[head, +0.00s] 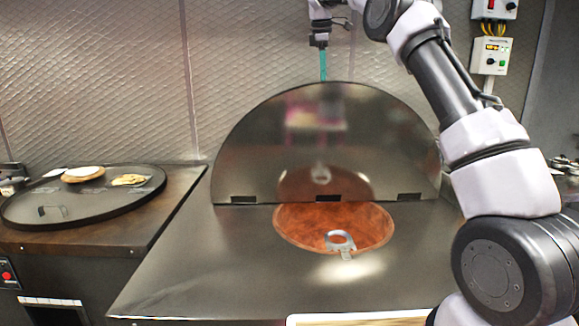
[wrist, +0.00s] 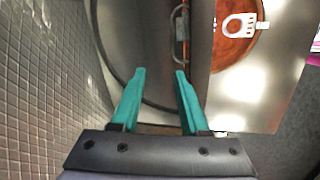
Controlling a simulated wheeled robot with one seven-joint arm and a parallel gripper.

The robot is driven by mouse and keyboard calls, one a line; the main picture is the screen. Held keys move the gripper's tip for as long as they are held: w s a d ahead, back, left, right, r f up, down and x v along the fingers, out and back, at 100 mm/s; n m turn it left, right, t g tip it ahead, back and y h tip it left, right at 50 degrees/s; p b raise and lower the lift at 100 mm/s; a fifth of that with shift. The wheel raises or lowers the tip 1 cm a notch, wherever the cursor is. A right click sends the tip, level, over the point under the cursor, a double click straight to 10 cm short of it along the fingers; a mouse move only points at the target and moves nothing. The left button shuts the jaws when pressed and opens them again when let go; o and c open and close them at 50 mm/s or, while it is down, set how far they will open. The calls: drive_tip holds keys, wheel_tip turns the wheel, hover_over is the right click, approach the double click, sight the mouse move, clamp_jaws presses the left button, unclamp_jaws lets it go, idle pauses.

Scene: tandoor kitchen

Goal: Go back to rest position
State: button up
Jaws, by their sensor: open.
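My gripper (head: 323,64) is high above the tandoor counter, in front of the back wall and over the top edge of the raised half-round lid (head: 400,150). Its teal fingers show in the wrist view (wrist: 160,75), apart with nothing between them. The lid stands upright behind the round clay tandoor opening (head: 295,222). A metal piece with a ring-shaped end (head: 340,240) sits at the front of the opening. The opening (wrist: 230,52) and ring piece (wrist: 238,25) also show at the upper right of the wrist view.
A dark round lid or tray (head: 90,208) lies on the left counter, with a white round item on a wooden disc (head: 84,173) and flat bread (head: 128,180) upon it. Control boxes (head: 491,55) hang on the wall at right. The counter front is clear.

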drive_tip(key=s+d+r+m+t+y, duration=0.1)
drive_tip(key=s+d+r+m, duration=0.15)
drive_tip(key=s, duration=0.45)
drive_tip(key=s+d+r+m, duration=0.1)
drive_tip(key=s+m, duration=0.2)
drive_tip(key=s, duration=0.4)
drive_tip(key=s+d+r+m+t+y, duration=0.1)
drive_tip(key=s+d+r+m, duration=0.15)
drive_tip(key=s, duration=0.45)
drive_tip(key=s+d+f+m, duration=0.1)
drive_tip(key=s+f+m, duration=0.3)
drive_tip(key=s, duration=0.4)
drive_tip(key=s+d+f+m+t+y, duration=0.1)
drive_tip(key=s+f+m, duration=0.3)
drive_tip(key=s, duration=0.4)
drive_tip(key=s+d+f+m+t, duration=0.1)
drive_tip(key=s+f+m, duration=0.3)
drive_tip(key=s, duration=0.4)
drive_tip(key=shift+d+f, duration=0.75)
drive_tip(key=shift+f, duration=0.05)
